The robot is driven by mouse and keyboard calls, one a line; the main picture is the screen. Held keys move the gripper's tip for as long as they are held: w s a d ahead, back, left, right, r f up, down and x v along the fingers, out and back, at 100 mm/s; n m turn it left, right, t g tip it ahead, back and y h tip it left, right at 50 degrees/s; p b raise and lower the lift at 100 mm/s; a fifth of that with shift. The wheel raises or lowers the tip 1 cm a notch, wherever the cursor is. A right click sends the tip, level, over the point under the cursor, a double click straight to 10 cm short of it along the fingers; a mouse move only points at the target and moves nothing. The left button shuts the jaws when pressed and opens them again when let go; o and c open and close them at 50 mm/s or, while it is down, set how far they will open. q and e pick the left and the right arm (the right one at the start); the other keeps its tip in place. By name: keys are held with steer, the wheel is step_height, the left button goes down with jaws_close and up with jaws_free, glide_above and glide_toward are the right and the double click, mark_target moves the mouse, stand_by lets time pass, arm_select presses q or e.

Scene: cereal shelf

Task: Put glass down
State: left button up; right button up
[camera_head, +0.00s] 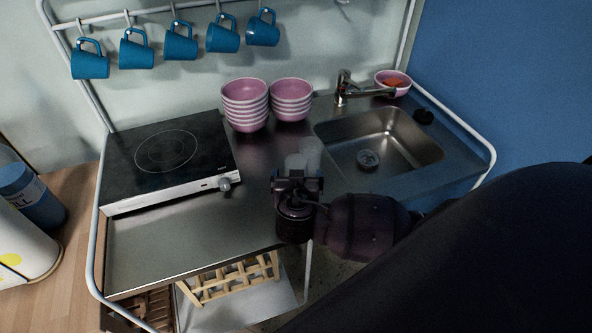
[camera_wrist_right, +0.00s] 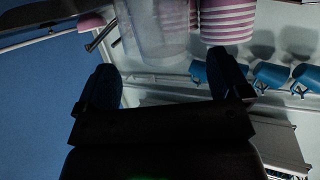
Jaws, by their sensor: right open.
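Two clear glass shapes show on the steel counter (camera_head: 190,235) just beyond my right gripper (camera_head: 297,180): a nearer glass (camera_head: 296,162) and a farther glass (camera_head: 312,150). They overlap, and the gripper hides the base of the nearer one. In the right wrist view, my gripper's fingers (camera_wrist_right: 163,78) are spread wide apart. Clear glass (camera_wrist_right: 152,35) shows past the fingertips, and I cannot separate the two glasses there. No finger visibly presses on glass. My left gripper is out of view.
Stacked pink bowls (camera_head: 245,105) stand behind the glasses. A hotplate (camera_head: 165,155) is at left, and a sink (camera_head: 380,140) with a faucet (camera_head: 345,88) at right. Blue mugs (camera_head: 180,42) hang from a rail above. The front left counter strip is clear.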

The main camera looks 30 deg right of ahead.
mark_target(296, 161)
steer(key=x, duration=0.2)
steer(key=p+x, duration=0.1)
steer(key=x, duration=0.1)
steer(key=shift+w+r, duration=0.3)
steer(key=shift+r, duration=0.1)
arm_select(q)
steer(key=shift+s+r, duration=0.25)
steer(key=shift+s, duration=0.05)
arm_select(e)
steer(key=shift+w+d+f, duration=0.2)
steer(key=c, duration=1.2)
steer(key=shift+r, duration=0.1)
steer(key=shift+r, duration=0.5)
step_height(296, 161, up, 2)
steer(key=shift+r+b, duration=0.15)
steer(key=shift+b, duration=0.15)
arm_select(q)
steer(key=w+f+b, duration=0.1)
steer(key=b, duration=0.2)
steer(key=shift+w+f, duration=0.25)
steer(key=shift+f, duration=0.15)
arm_select(e)
steer(key=s+a, duration=0.3)
steer(key=s, duration=0.1)
steer(key=s+a, duration=0.4)
steer(key=s, duration=0.1)
steer(key=s+a, duration=0.3)
steer(key=s, duration=0.2)
steer(key=shift+s+a, duration=0.2)
steer(key=shift+a, duration=0.1)
